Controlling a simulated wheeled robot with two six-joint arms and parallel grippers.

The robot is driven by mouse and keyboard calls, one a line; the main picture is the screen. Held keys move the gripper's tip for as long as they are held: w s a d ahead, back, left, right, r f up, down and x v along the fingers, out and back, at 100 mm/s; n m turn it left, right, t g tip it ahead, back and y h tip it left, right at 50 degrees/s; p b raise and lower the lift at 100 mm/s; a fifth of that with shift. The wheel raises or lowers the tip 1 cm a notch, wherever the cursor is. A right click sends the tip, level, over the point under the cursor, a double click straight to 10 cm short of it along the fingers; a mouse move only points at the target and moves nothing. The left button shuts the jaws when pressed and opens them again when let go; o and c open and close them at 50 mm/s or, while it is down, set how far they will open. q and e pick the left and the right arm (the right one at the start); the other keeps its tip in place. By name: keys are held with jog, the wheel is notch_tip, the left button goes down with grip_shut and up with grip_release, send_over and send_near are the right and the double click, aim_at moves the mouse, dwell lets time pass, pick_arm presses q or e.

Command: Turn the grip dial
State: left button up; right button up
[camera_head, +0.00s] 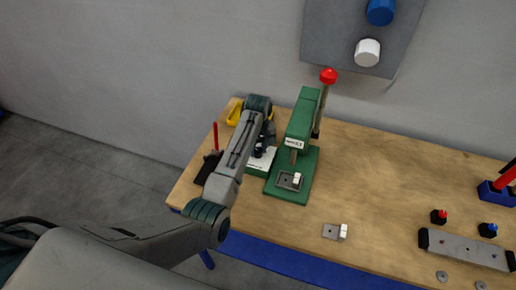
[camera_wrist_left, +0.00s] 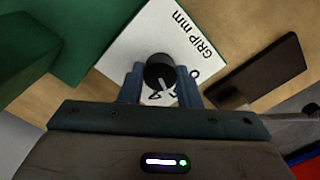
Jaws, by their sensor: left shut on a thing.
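The grip dial (camera_wrist_left: 159,70) is a round black knob with a white pointer line. It stands on a white plate (camera_wrist_left: 150,32) lettered "GRIP mm", with part of its scale hidden. My left gripper (camera_wrist_left: 160,86) is shut on the dial, with one finger on each side of it. In the head view my left gripper (camera_head: 262,138) reaches down over the white plate (camera_head: 262,160), beside the green press (camera_head: 301,120). The head view shows the dial only poorly behind the gripper. My right gripper is not in view.
The press has a red-knobbed lever (camera_head: 328,75) and a small plate with a white block (camera_head: 297,178) on its base. A dark flat piece (camera_head: 207,168) lies left of my arm. Another plate with a block (camera_head: 335,231) lies in front.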

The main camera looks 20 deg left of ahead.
pick_arm(q)
jog(key=n, duration=0.5)
jog(key=shift+n, duration=0.3)
jog(key=n, duration=0.3)
jog(key=shift+n, duration=0.9)
jog(key=o, duration=1)
jog(key=shift+c, duration=0.2)
